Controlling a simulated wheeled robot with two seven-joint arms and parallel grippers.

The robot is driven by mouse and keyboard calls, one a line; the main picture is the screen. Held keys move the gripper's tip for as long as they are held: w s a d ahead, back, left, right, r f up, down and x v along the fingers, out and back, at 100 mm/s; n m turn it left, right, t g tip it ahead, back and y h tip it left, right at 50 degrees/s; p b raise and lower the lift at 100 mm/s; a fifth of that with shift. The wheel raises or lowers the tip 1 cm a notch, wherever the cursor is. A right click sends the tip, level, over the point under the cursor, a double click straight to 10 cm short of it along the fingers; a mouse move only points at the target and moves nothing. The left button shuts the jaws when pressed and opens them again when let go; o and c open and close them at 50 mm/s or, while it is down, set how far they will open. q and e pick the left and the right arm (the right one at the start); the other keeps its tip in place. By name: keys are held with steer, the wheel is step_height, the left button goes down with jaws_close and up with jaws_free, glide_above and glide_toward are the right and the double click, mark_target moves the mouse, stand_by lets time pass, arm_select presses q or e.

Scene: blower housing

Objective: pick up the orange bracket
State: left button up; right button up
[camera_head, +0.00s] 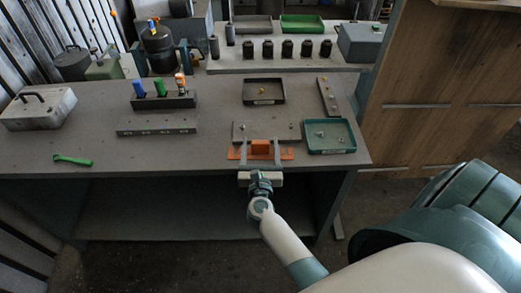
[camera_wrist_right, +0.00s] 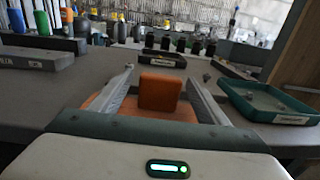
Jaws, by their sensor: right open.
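The orange bracket (camera_head: 260,148) lies near the front edge of the grey workbench. It has a flat base and an upright block. My right gripper (camera_head: 261,154) is at the bench's front edge with its two fingers open, one on each side of the upright block. In the right wrist view the orange bracket (camera_wrist_right: 160,92) stands between the spread fingers (camera_wrist_right: 162,88), with gaps on both sides. The gripper palm hides part of its base there. My left gripper is not in view.
A flat grey plate (camera_head: 240,131) with small bolts lies just behind the bracket. A green tray (camera_head: 330,150) with small parts sits close on the right, and a dark tray (camera_head: 264,101) farther back. Bare bench lies to the left, with a green tool (camera_head: 73,160) on it.

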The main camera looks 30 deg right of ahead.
mark_target(260, 136)
steer(key=x, duration=0.4)
steer(key=shift+d, duration=0.1)
stand_by(0.3)
steer(key=c, duration=1.3)
steer(key=shift+r, duration=0.2)
steer(key=shift+r, duration=0.55)
steer(key=r, duration=0.3)
steer(key=shift+s+d+r, duration=0.1)
steer(key=shift+s+d, duration=0.15)
steer(key=shift+s, duration=0.05)
steer(key=s+d+r, duration=0.2)
steer(key=s, duration=0.1)
steer(key=s+d+r, duration=0.2)
steer(key=s, duration=0.1)
steer(key=s+d+r, duration=0.2)
steer(key=s, duration=0.1)
steer(key=shift+d+r, duration=0.1)
steer(key=shift+r, duration=0.15)
